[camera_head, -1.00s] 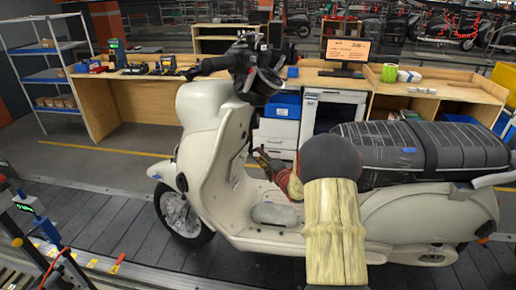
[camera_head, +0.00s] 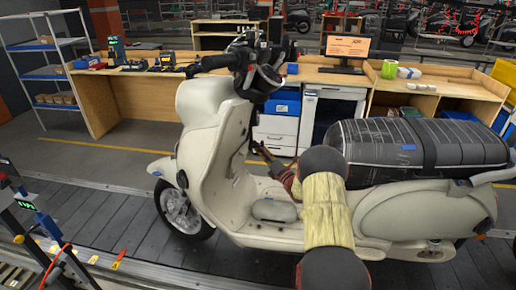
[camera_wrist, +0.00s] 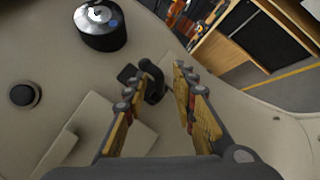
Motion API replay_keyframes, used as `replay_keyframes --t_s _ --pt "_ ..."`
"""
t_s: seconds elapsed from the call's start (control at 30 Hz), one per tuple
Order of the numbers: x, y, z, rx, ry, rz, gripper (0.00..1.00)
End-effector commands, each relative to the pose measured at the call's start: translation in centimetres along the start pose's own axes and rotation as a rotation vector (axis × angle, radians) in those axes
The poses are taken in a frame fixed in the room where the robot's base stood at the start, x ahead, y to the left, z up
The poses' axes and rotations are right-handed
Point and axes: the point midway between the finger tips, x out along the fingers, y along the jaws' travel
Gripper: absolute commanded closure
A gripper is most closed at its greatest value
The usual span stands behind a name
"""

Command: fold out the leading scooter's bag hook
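The cream scooter (camera_head: 205,115) stands side-on on the dark slat conveyor (camera_head: 110,215), its front to the left. My gripper (camera_head: 259,149) reaches over its footwell toward the inner side of the leg shield. In the wrist view, my gripper (camera_wrist: 158,98) is open, with its two yellow-padded fingers apart. A small black curved part, which looks like the bag hook (camera_wrist: 154,80), shows on the cream panel between and just beyond the fingertips. I cannot tell whether a finger touches it or how far it is folded out. I cannot make it out in the head view.
A black round fitting (camera_wrist: 100,25) and a small round knob (camera_wrist: 23,95) sit on the panel. The black wrapped seat (camera_head: 420,145) is right of my arm; the handlebar (camera_head: 245,60) is above. Workbenches with a monitor (camera_head: 347,47) stand behind.

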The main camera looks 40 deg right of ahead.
Motion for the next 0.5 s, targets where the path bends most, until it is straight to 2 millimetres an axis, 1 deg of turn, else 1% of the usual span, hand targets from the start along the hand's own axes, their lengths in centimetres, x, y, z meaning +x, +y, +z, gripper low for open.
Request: replay_keyframes --t_s 0.13,0.4,0.5 --pt "0.89 -0.02 -0.07 0.0 0.001 0.0 0.73" --pt "1.02 0.01 -0.03 0.001 0.0 -0.001 0.73" --pt "1.01 0.0 -0.03 0.001 0.0 -0.001 0.79"
